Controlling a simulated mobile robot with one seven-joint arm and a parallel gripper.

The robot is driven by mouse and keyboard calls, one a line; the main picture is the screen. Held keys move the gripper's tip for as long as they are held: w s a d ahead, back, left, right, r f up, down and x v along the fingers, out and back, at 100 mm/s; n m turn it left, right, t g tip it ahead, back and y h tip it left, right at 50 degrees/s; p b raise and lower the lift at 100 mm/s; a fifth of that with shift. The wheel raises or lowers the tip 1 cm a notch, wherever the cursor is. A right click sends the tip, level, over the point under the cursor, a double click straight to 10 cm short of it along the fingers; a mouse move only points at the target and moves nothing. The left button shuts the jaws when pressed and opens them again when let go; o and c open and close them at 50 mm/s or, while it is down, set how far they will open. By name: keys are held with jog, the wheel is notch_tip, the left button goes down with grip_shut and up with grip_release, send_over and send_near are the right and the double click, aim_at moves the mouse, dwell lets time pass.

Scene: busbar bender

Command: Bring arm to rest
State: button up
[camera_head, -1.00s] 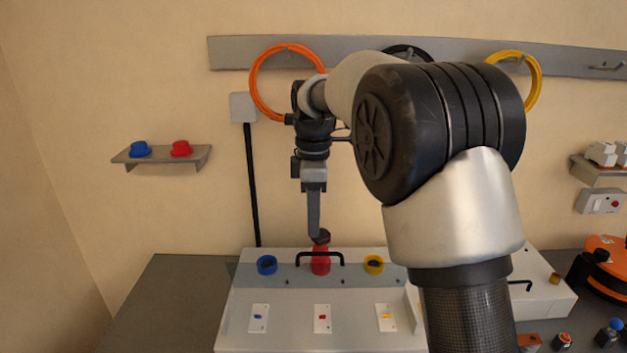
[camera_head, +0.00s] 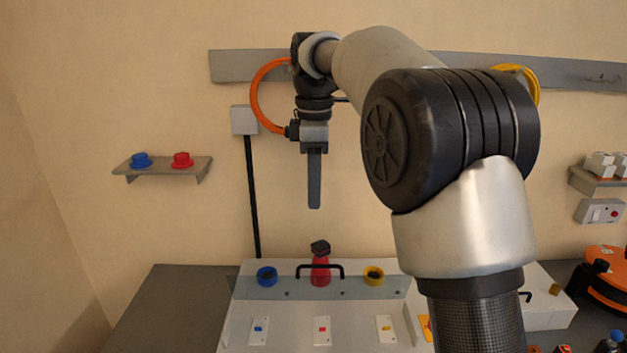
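My gripper (camera_head: 314,205) points straight down in the middle of the view, in front of the wall. It is raised above the grey bender box and apart from everything below it. I see its fingers edge-on as one dark strip, so the gap between them is hidden. Below it, a red bottle-like piece with a dark cap (camera_head: 320,268) stands in the middle of the box, behind the black handle. My arm bends at a large black joint on the right and hides part of the wall rail.
The grey box (camera_head: 290,335) carries a blue ring (camera_head: 267,276), a yellow ring (camera_head: 373,275) and a black handle (camera_head: 320,267). An orange coil (camera_head: 259,95) hangs close behind my wrist. A shelf (camera_head: 163,166) with blue and red caps is at left.

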jog(key=s+d+m+t, duration=0.1)
jog(key=s+d+m, duration=0.3)
jog(key=s, duration=0.3)
jog(key=s+d+r+m+t, duration=0.1)
jog(key=s+d+m+t, duration=0.1)
jog(key=s+d+m, duration=0.4)
jog(key=s+d+m+t, duration=0.1)
jog(key=s+d+m, duration=0.15)
jog(key=s, duration=0.45)
jog(key=s+d+f+m+t, duration=0.1)
jog(key=s+f+m, duration=0.4)
jog(key=s, duration=0.2)
jog(key=shift+s+d+f+t, duration=0.2)
jog(key=shift+s+f+t, duration=0.1)
jog(key=shift+s+f, duration=0.1)
